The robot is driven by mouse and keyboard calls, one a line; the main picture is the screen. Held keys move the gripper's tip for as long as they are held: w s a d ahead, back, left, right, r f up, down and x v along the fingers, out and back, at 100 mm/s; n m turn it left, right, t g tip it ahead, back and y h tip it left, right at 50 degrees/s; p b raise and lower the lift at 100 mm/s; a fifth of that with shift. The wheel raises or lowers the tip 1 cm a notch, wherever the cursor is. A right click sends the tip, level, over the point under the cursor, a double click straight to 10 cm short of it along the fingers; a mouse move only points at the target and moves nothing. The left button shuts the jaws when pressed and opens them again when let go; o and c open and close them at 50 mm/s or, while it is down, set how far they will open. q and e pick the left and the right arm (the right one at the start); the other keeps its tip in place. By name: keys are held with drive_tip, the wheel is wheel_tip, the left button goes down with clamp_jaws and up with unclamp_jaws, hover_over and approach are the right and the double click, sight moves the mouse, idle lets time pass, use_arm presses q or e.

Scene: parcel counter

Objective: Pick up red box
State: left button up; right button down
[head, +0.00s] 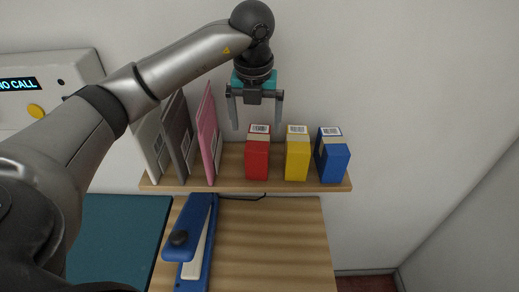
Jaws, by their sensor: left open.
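The red box (257,158) stands upright on a wooden wall shelf (228,181), with a white barcode label and a tan band near its top. My left gripper (255,112) is above and slightly behind or over the red box, fingers pointing down. It is open and empty, its two fingers apart on either side of the box's line. I cannot tell the exact height gap to the box. My right gripper is not in view.
A yellow box (297,160) and a blue box (332,162) stand right of the red one. A pink folder (208,135) and grey and white folders lean to its left. Below are a blue stapler (196,245), a wooden counter (270,240) and a teal mat (115,235).

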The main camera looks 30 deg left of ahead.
sight(257, 137)
use_arm(q)
drive_tip(key=f, duration=0.4)
drive_tip(key=shift+w, duration=0.3)
drive_tip(key=shift+f, duration=0.35)
wheel_tip(257, 137, down, 4)
drive_tip(key=shift+w+r+p, duration=0.15)
drive_tip(key=shift+r+p, duration=0.05)
drive_tip(key=shift+p, duration=0.4)
drive_tip(key=shift+f, duration=0.35)
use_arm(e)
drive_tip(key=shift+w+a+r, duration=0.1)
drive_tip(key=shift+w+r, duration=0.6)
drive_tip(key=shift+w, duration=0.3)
use_arm(q)
drive_tip(key=shift+f, duration=0.3)
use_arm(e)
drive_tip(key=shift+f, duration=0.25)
use_arm(q)
drive_tip(key=shift+w, duration=0.1)
clamp_jaws()
